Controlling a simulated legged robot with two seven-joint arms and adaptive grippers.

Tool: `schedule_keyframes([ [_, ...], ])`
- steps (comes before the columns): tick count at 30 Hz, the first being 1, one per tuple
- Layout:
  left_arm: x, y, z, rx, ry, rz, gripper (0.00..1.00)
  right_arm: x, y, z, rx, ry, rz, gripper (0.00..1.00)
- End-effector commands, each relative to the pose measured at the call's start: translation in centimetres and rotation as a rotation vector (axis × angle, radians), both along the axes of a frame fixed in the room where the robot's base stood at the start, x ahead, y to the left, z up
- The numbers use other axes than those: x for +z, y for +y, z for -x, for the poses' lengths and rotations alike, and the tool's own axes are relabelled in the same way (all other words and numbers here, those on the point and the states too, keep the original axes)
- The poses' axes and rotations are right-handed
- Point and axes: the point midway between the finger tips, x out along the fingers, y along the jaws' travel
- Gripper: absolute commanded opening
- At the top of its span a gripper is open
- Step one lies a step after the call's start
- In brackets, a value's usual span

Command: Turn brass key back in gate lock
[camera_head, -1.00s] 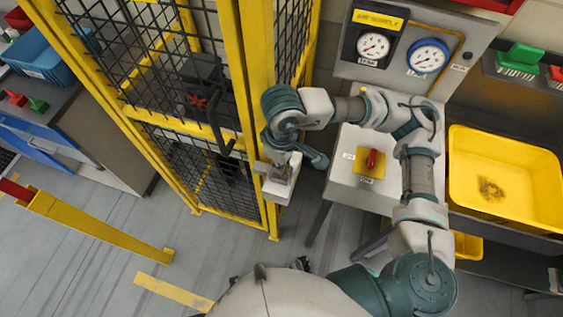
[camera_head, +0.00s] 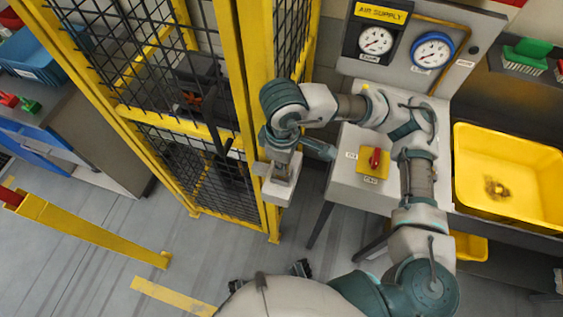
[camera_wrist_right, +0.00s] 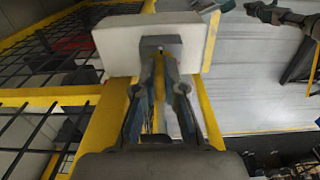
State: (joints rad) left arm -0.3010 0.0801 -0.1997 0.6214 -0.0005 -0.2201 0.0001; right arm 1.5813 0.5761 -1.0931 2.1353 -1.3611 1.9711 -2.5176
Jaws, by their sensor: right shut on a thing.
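The gate lock is a pale box (camera_head: 279,192) on the yellow gate post. It shows larger in the right wrist view (camera_wrist_right: 115,45), with a grey lock face (camera_wrist_right: 150,43) on it. My right gripper (camera_head: 285,174) is at this box. In the right wrist view its two fingers (camera_wrist_right: 160,58) come together at the lock face, shut on the small key. The brass key is almost wholly hidden between the fingertips, so its angle cannot be read. Dark parts that look like my left gripper (camera_head: 301,268) show beside my body; its opening is unclear.
The yellow mesh gate (camera_head: 190,150) stands left of the lock. A grey cabinet with a red switch (camera_head: 375,158) stands close right, below two air gauges (camera_head: 376,41). A yellow tray (camera_head: 510,165) is farther right. A yellow barrier (camera_head: 90,235) stands left on open floor.

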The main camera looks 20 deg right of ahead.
Motion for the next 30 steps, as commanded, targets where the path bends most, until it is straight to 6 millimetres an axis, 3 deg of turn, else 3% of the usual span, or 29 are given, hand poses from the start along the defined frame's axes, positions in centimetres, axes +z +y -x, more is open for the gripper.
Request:
schedule_keyframes([
  [9,-0.1,0.0,0.1,0.000,0.001,0.000,0.00,-0.1,-0.1,0.0,0.009,0.001,0.003,0.00],
  [10,-0.1,0.0,0.1,0.000,0.001,0.000,0.00,-0.1,-0.1,0.0,0.009,0.001,0.003,0.17],
  [13,-0.1,0.0,0.1,0.000,0.001,0.000,0.00,0.0,0.0,0.0,0.009,0.000,0.002,0.39],
  [23,-0.1,0.0,0.1,0.000,0.000,0.000,0.00,0.3,0.0,0.0,0.009,-0.002,0.001,0.39],
  [26,-0.1,0.0,0.1,0.000,0.000,0.000,0.00,1.4,0.0,0.0,0.009,-0.003,0.001,0.39],
  [30,-0.1,0.0,0.1,0.000,0.000,0.000,0.00,4.3,0.0,-0.1,0.008,-0.006,0.000,0.39],
])
